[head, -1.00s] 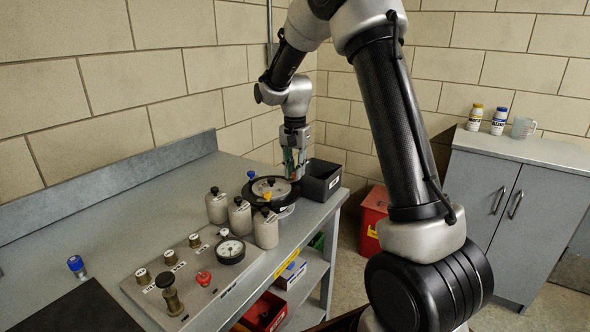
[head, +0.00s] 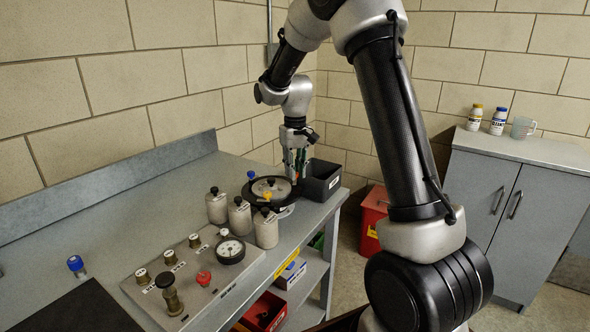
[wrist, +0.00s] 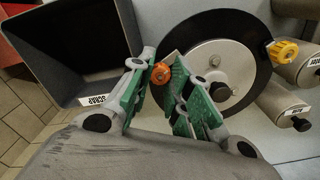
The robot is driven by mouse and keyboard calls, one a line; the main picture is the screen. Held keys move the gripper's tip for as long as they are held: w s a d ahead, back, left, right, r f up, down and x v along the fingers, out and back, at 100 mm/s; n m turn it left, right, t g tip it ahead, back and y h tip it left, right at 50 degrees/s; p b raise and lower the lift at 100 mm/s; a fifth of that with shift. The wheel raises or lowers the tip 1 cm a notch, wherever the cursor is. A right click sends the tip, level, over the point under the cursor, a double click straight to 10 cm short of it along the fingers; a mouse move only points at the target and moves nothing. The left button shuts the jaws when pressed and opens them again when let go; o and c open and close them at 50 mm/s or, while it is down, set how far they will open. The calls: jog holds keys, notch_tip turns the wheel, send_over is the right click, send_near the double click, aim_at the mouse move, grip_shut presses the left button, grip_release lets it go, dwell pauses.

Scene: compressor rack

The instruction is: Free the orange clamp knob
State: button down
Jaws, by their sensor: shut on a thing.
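The orange clamp knob (wrist: 161,74) sits at the rim of a round black lid (wrist: 210,24) in the wrist view. My gripper (wrist: 165,72) points down over the rim, its green-padded fingertips closed on the orange knob. In the head view my gripper (head: 296,166) is at the back right side of the lid (head: 262,201), and the orange knob is hidden there. The lid has a silver centre plate (wrist: 203,58) with a black knob (wrist: 220,91). A yellow knob (wrist: 284,52) and a blue knob (head: 251,174) also sit on the rim.
A dark open bin (head: 322,180) stands right beside my gripper. Several grey canisters (head: 240,216) stand in front of the lid. A valve panel (head: 190,272) with a gauge lies nearer. The bench's left side is mostly clear.

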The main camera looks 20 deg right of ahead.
jog(key=n, duration=0.6)
dwell(0.6)
jog(key=c, duration=1.3)
grip_release()
jog(key=shift+r, duration=0.1)
notch_tip(320, 180, up, 12)
jog(key=shift+f, duration=0.1)
